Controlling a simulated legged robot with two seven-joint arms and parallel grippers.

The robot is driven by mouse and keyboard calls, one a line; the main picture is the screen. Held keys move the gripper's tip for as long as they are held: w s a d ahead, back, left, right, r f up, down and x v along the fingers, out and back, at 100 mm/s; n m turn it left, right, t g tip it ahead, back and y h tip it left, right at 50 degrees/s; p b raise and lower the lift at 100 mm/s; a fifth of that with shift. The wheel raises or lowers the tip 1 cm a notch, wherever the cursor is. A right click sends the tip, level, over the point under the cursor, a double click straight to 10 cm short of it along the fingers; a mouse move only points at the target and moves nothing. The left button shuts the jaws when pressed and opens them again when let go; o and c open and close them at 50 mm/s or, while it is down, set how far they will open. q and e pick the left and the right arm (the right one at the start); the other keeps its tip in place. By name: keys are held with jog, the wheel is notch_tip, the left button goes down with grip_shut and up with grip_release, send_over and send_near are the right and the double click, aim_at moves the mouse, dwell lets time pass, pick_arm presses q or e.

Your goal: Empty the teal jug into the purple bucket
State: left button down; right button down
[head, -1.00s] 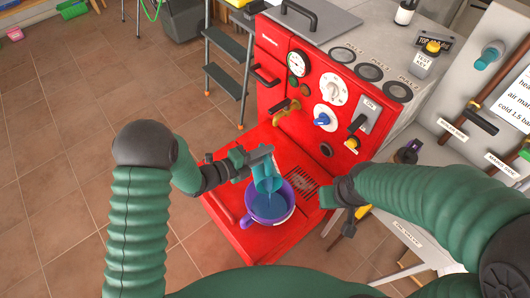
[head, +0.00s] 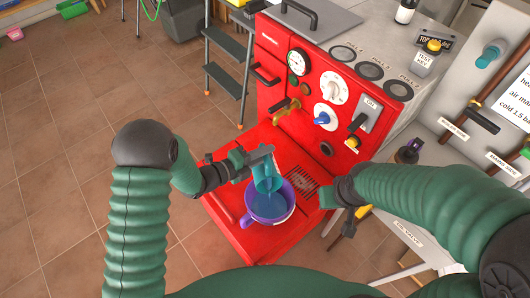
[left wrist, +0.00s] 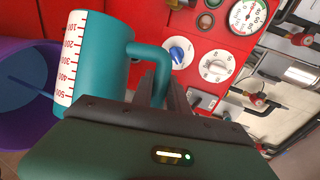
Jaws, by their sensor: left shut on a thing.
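The teal jug (head: 267,176) is tilted over the purple bucket (head: 284,213), its mouth toward the bucket, with blue liquid showing below it. My left gripper (head: 256,157) is shut on the jug's handle. In the left wrist view the jug (left wrist: 108,58) shows a white measuring scale, and the handle (left wrist: 150,58) runs into my jaws. The bucket (left wrist: 22,128) lies at the left there, with a thin blue stream and blue liquid inside. The bucket stands on the red ledge of the boiler. My right gripper (head: 333,196) is to the right of the bucket; its jaw state is unclear.
The red boiler front (head: 285,55) with knobs, a gauge and a lever rises behind the bucket. A dark grille (head: 304,188) is in the ledge. A step ladder (head: 228,75) stands at the back left. The tiled floor (head: 60,130) at left is clear.

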pick_arm(q)
jog(key=shift+s+f+b, duration=0.15)
jog(key=shift+s+b, duration=0.15)
jog(key=shift+b, duration=0.05)
dwell(1.1)
jog(key=shift+s+d+f+m+b, duration=0.1)
jog(key=shift+s+f+m+b, duration=0.15)
jog(key=shift+b, duration=0.25)
jog(key=shift+s+r+m+t, duration=0.1)
jog(key=shift+s+m+t, duration=0.1)
jog(key=shift+m+t, duration=0.1)
